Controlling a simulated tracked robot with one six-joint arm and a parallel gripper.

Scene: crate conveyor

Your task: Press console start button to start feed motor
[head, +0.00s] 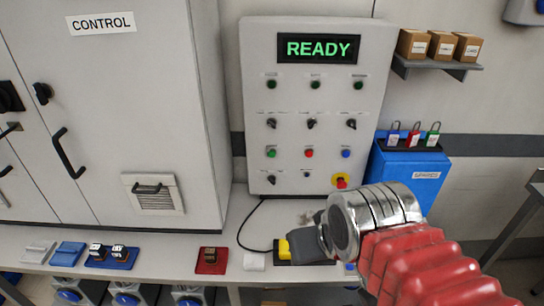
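The console (258,100) is a light grey upright panel on the bench, with a display (318,49) reading READY in green. Its lower row has a green button (271,152), a red button (309,153) and a blue button (346,154). The small labels are too blurred to read, so I cannot tell which button is marked start. Three dark green round fittings and several black selector knobs sit above.
A red mushroom knob on yellow (341,180) sits at the console's lower right, near my wrist. A yellow item (285,248) and a black cable (241,236) lie on the bench. A CONTROL cabinet (105,100) stands left, a blue SPARES box (408,180) with padlocks right.

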